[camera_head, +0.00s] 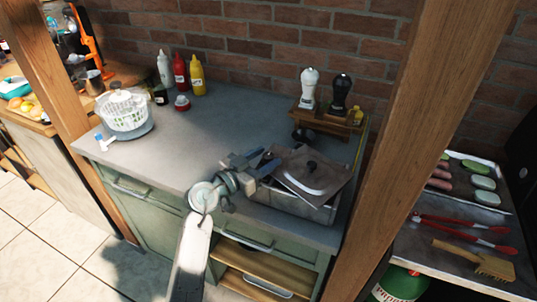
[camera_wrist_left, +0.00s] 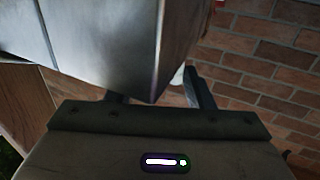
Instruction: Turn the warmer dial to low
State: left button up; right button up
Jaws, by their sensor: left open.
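The warmer (camera_head: 292,204) appears to be the steel box at the right end of the grey-topped counter. A lid (camera_head: 325,181) with a dark knob lies across its top. I cannot make out the dial or its setting in either view. My left gripper (camera_head: 262,166) is open at the left end of the warmer, just above the counter. In the left wrist view, a metal corner (camera_wrist_left: 120,45), apparently the warmer's, fills the upper left and reaches down between the finger tips. I cannot tell whether they touch it. My right gripper is out of view.
A wooden rack (camera_head: 326,122) with white and black shakers stands behind the warmer. A wooden post (camera_head: 425,120) rises at its right. Sauce bottles (camera_head: 180,74) and a white basket (camera_head: 123,112) stand farther left. The counter's middle (camera_head: 225,125) is clear.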

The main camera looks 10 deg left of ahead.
pick_arm(q)
jog(key=shift+x, duration=0.95)
jog(key=shift+c, duration=0.2)
